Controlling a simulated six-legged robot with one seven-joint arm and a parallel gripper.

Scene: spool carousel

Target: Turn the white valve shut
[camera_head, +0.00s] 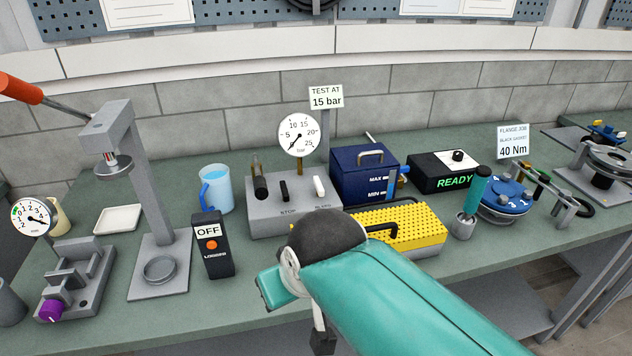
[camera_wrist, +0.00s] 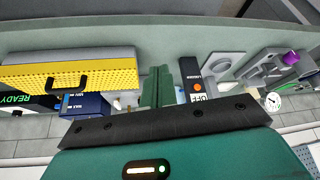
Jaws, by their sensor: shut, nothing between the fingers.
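The white valve (camera_head: 319,187) is a small white lever on top of the grey test block (camera_head: 262,222), at its right end. The lever runs lengthwise from front to back, and its label is partly legible. A black lever (camera_head: 283,191) sits to its left. My gripper (camera_wrist: 158,86) shows its green fingers closed together and empty in the wrist view. In the head view my arm comes in from the lower right, and its end is in front of the test block, apart from the valve. My arm hides the fingertips there. I cannot make out the valve clearly in the wrist view.
A yellow perforated case (camera_head: 412,232) and a blue box (camera_head: 364,173) stand right of the block. A black logger reading OFF (camera_head: 213,245) and a blue mug (camera_head: 215,188) stand left. A round gauge (camera_head: 299,134) rises behind the valve. Bench space before the block is narrow.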

